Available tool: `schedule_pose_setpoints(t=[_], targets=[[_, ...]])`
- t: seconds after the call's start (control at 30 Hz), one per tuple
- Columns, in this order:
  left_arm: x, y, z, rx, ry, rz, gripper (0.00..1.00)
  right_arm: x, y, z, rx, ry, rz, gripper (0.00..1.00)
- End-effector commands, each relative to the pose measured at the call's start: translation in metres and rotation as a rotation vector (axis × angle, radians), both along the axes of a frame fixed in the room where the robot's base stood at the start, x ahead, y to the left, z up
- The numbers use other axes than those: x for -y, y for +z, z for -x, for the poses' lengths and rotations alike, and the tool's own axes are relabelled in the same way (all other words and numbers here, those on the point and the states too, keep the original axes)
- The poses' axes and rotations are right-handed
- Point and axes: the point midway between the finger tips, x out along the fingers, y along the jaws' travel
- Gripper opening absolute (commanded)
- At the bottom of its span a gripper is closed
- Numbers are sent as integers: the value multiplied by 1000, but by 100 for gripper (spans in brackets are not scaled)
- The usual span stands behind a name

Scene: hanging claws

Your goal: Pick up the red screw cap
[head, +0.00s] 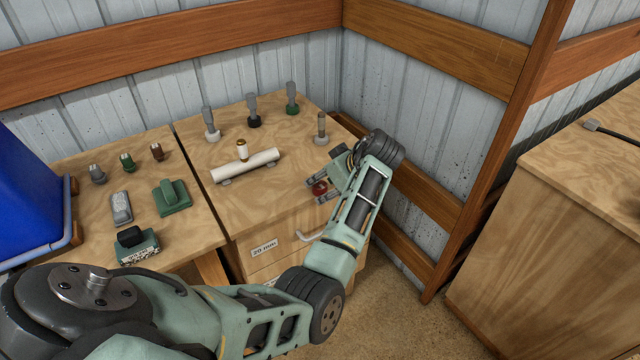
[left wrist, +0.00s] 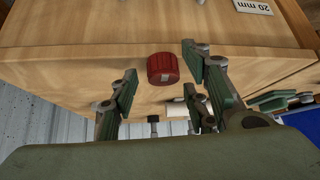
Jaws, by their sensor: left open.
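The red screw cap (head: 320,187) is on the wooden cabinet top near its front right side. It also shows in the left wrist view (left wrist: 163,68), a short ribbed cylinder lying between the lines of the two green-padded fingers. My left gripper (head: 318,191) is open, with a finger on either side of the cap in the head view. In the left wrist view my left gripper (left wrist: 160,84) has a visible gap to the cap on each side. Whether the fingertips are low enough to flank it fully is hard to tell. My right gripper is out of view.
A white pipe (head: 245,166) with a small upright fitting lies left of the cap. Several upright grey-stemmed pieces stand behind, one (head: 321,128) close to my arm. A lower table (head: 90,205) holds green and grey parts and a blue bin (head: 28,190).

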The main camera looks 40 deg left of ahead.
Motion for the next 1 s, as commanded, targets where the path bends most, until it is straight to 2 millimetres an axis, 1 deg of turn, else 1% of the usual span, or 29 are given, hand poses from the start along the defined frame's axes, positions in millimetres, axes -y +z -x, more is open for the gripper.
schedule_pose_setpoints(t=[0.03,0.13,0.33,0.73,1.0], targets=[[-4,-3,0,-2,2,0,43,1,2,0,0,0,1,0],[-6,-8,-1,0,1,1,43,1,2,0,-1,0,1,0],[-6,-9,-1,1,0,2,43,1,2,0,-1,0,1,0],[-6,-8,-1,1,-1,1,8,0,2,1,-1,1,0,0],[-6,-6,-1,2,0,1,7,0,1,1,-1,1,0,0]])
